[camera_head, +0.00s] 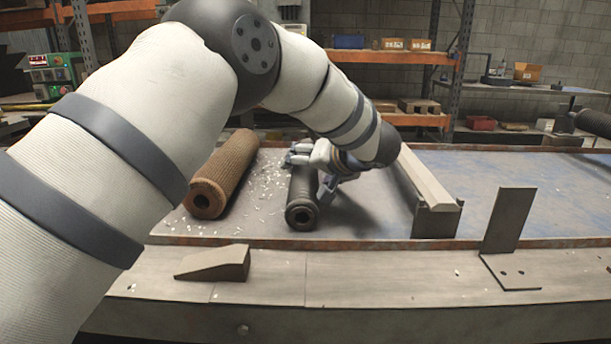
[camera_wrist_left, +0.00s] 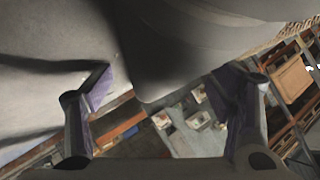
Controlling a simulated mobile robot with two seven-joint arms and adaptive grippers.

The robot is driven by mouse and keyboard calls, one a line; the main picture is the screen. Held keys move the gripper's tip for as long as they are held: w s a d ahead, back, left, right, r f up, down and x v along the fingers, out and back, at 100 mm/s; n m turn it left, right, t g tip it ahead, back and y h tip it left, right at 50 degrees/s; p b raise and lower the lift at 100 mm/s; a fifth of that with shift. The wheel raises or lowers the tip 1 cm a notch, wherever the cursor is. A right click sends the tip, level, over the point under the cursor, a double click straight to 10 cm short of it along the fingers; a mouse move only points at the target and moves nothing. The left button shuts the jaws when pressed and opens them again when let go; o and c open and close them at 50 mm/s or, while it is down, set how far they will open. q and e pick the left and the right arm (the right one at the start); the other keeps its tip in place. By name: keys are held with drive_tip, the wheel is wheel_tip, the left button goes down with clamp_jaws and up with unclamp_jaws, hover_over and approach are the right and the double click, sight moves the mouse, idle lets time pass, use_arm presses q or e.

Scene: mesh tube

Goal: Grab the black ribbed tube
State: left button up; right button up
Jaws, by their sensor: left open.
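The black ribbed tube (camera_head: 302,198) lies on the blue worktable (camera_head: 375,225), its open end facing me. My left gripper (camera_head: 312,172) is open at the far part of the tube, with one finger to the left and the other over its right side. The gripper hides part of the tube, and I cannot tell whether the fingers touch it. In the left wrist view the two fingers (camera_wrist_left: 165,85) are spread apart. A dark rounded shape shows between and above them; I cannot tell what it is. My right gripper is not in view.
A brown, rust-coloured tube (camera_head: 224,175) lies to the left, with white flakes beside it. A metal rail block (camera_head: 433,195) stands on the right. A wedge (camera_head: 215,263) and an angled plate (camera_head: 510,222) sit along the front edge. Shelves stand behind.

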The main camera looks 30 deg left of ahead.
use_arm(q)
drive_tip(key=shift+r, duration=0.1)
drive_tip(key=c, duration=1.5)
